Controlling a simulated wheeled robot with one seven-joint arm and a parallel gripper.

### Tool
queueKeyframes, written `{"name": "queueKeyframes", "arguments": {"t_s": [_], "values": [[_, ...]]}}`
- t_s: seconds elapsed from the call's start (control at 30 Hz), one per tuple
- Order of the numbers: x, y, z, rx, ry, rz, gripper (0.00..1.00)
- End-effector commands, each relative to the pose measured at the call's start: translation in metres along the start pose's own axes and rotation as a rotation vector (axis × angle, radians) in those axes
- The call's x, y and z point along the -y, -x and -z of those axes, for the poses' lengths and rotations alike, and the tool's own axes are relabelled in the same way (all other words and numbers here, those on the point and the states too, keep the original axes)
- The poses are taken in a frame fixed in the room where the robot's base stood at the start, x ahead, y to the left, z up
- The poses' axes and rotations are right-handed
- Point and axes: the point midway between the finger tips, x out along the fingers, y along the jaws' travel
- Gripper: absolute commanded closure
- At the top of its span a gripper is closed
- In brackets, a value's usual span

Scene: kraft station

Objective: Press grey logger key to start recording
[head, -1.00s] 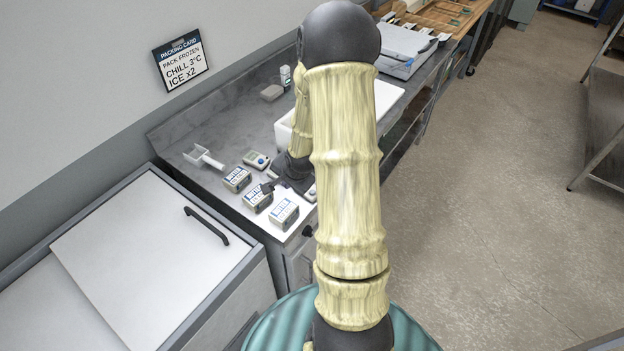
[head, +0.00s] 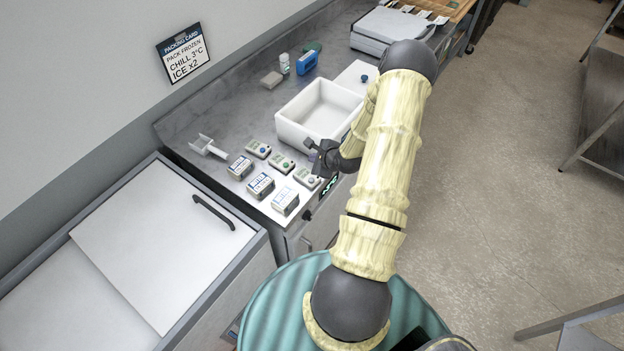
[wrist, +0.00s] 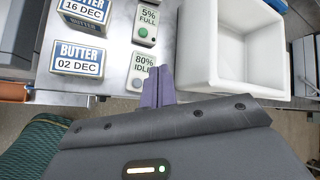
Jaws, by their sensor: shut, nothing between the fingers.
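Three small pale loggers stand in a slanting row on the counter. The nearest logger (head: 307,178) has a grey key and reads "80% IDLE" in the wrist view (wrist: 143,64); its grey key (wrist: 135,84) is in plain sight. The middle logger (head: 282,163) has a green key and reads "5% FULL" in the wrist view (wrist: 147,16). The far logger (head: 258,149) has a blue key. My gripper (head: 314,146) is shut and empty. In the wrist view its fingertips (wrist: 159,70) appear just right of the grey key; their height above the counter is unclear.
Several butter packs (head: 261,186) sit left of the loggers. A white open box (head: 284,130) stands behind my gripper. A lidded chest (head: 150,250) is at left.

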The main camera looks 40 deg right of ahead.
Motion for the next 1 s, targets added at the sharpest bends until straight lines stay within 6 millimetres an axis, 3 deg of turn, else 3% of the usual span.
{"name": "queueKeyframes", "arguments": {"t_s": [0.7, 1.0], "values": [[-0.04, -0.055, 0.04, 0.0, 0.0, -0.001, 1.0], [-0.044, -0.06, 0.043, 0.0, 0.002, -0.001, 1.0]]}}
